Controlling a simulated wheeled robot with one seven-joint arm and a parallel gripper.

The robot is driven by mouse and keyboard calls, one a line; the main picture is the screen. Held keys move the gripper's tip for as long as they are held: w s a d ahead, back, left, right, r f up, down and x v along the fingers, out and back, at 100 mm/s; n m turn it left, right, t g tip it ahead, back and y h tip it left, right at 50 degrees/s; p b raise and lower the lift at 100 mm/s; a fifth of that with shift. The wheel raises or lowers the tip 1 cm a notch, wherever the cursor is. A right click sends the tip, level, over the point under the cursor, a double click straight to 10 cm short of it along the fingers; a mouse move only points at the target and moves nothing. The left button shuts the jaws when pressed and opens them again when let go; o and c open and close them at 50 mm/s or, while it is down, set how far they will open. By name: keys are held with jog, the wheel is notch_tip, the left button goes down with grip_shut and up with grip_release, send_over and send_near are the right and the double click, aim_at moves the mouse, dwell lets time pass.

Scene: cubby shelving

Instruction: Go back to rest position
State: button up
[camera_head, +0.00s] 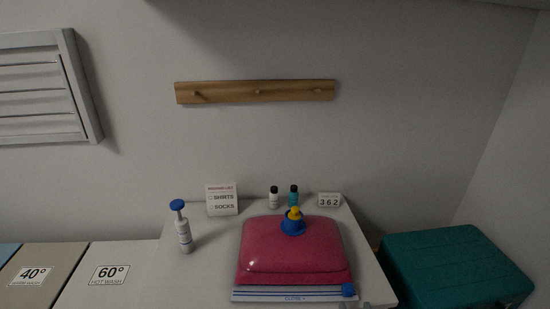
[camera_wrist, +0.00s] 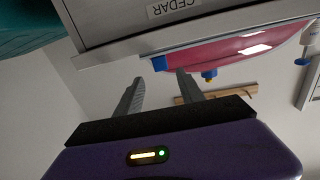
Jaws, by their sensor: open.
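My gripper (camera_wrist: 160,76) shows in the wrist view with its two grey fingers spread apart and nothing between them. It is in front of the white unit, whose edge carries a CEDAR label (camera_wrist: 172,9). The red rounded item (camera_wrist: 232,60) and a small blue block (camera_wrist: 158,63) lie beyond the fingertips, apart from them as far as I can tell. In the head view, small grey tips show at the bottom edge, perhaps my fingers; the rest of the arm is out of frame.
The red item (camera_head: 293,250) lies on the white top, with a blue-and-yellow piece (camera_head: 293,222) on it. A white bottle with a blue cap (camera_head: 183,228) stands left. Two small bottles stand behind. A teal box (camera_head: 455,265) is at right. A wooden peg rail (camera_head: 255,91) hangs on the wall.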

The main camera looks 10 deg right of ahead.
jog(key=s+a+r+g, duration=0.1)
jog(key=s+r, duration=0.3)
jog(key=s, duration=0.7)
jog(key=s+a+r+n+g+y, duration=0.1)
jog(key=s+r, duration=0.3)
jog(key=s, duration=0.8)
jog(key=s+a+r+g, duration=0.1)
jog(key=s+r, duration=0.3)
jog(key=s, duration=0.7)
jog(key=shift+s+a+n+y+b, duration=0.15)
jog(key=shift+n+y+b, duration=0.15)
jog(key=shift+y+b, duration=0.1)
jog(key=shift+s+d, duration=0.15)
jog(key=shift+d, duration=0.05)
jog(key=shift+a, duration=0.6)
